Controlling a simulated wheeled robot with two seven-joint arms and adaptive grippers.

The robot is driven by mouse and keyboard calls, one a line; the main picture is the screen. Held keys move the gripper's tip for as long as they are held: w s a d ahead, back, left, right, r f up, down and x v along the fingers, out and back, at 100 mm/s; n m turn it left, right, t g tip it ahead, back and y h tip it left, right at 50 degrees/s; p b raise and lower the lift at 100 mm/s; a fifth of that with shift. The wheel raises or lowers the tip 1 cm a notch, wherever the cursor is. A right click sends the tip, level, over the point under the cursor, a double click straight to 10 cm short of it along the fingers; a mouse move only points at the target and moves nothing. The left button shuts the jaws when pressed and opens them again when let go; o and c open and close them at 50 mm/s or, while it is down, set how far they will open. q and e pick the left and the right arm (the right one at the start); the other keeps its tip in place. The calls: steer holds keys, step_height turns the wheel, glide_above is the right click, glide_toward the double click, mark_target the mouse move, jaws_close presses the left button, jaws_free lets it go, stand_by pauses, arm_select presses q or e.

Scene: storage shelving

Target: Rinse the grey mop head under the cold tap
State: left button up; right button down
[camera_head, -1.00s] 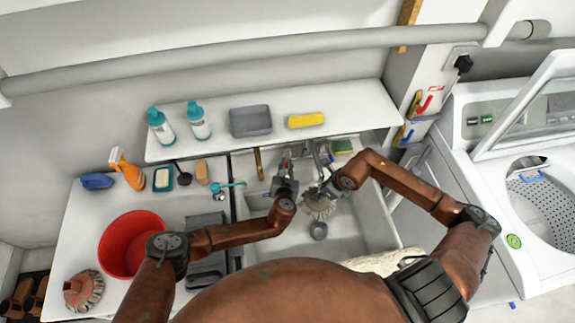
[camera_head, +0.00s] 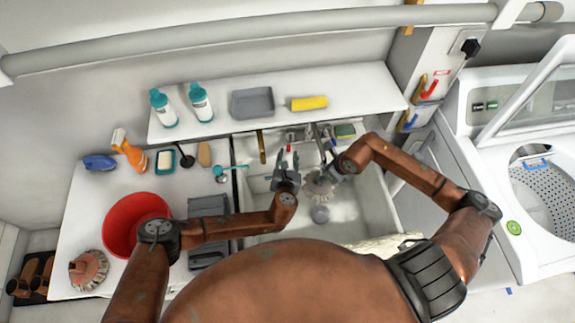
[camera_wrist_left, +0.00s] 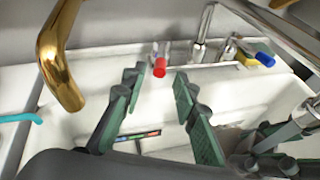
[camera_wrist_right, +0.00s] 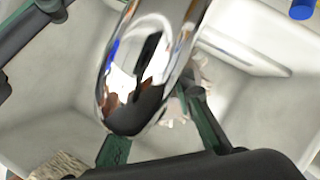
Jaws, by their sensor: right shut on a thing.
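The grey mop head (camera_head: 321,188), a round fringe of strands, is in my right gripper (camera_head: 331,172) over the sink basin (camera_head: 360,212). Its strands (camera_wrist_right: 192,88) show partly behind the chrome spout (camera_wrist_right: 150,75) in the right wrist view. The cold tap's blue end (camera_wrist_left: 265,59) is at the right in the left wrist view and at the top right corner (camera_wrist_right: 302,9) of the right wrist view. My left gripper (camera_head: 286,172) is open and empty over the sink's left part. The red-ended tap (camera_wrist_left: 159,67) shows beyond and between its fingers. I see no running water.
A red bucket (camera_head: 133,226) and a reddish brush-like head (camera_head: 88,269) are on the left counter. A shelf (camera_head: 285,118) with bottles stands behind the sink. A brass handle (camera_wrist_left: 62,62) is left of my left gripper. A washing machine (camera_head: 500,215) stands right.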

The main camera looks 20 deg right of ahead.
arm_select(q)
steer(key=v, duration=0.7)
steer(key=shift+c, duration=0.3)
stand_by(0.3)
